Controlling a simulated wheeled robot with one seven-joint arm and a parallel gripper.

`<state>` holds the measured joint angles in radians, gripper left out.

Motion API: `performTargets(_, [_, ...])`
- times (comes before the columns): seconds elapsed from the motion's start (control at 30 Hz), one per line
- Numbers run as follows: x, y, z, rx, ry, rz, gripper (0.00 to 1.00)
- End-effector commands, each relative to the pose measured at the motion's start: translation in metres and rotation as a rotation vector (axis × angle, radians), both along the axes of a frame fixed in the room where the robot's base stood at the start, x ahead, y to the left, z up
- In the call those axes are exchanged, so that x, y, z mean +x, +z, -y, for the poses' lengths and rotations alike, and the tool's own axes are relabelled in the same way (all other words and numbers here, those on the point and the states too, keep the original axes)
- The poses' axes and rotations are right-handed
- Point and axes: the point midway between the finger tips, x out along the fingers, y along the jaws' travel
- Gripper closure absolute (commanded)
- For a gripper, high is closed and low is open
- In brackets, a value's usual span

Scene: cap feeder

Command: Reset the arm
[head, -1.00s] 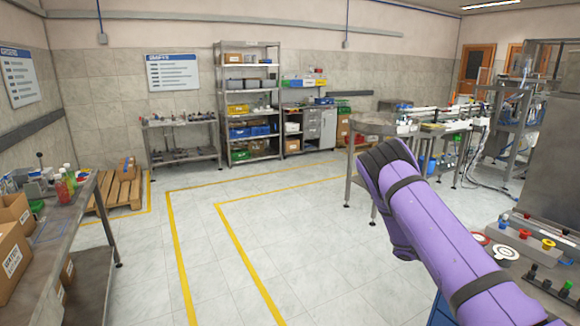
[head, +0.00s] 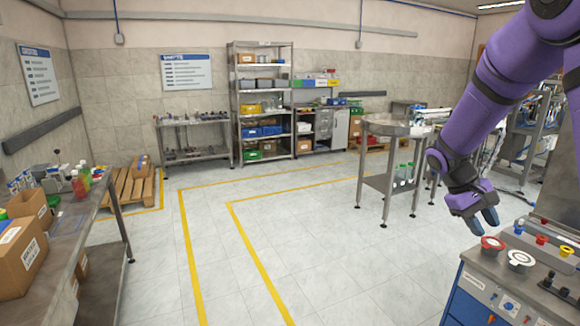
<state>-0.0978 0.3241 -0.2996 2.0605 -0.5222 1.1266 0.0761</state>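My purple arm (head: 505,75) comes in from the top right of the head view and bends downward. My gripper (head: 487,222) hangs at its end, pointing down, above and to the left of the control console (head: 520,275). Its dark fingertips look close together, but the gap between them is too small to judge. No object shows in it.
The console at the lower right carries red and white round parts and several buttons. A workbench (head: 70,225) with boxes is at the left. The marked floor (head: 300,235) between is clear.

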Motion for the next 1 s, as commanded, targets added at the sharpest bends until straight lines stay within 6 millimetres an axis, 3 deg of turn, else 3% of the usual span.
performTargets(0.1, [-0.018,0.025,-0.016,0.065,-0.007,0.085,0.66])
performTargets(0.5, [-0.085,0.092,-0.071,0.256,0.001,0.354,0.66])
performTargets(1.0, [-0.183,0.141,-0.134,0.438,0.046,0.683,0.66])
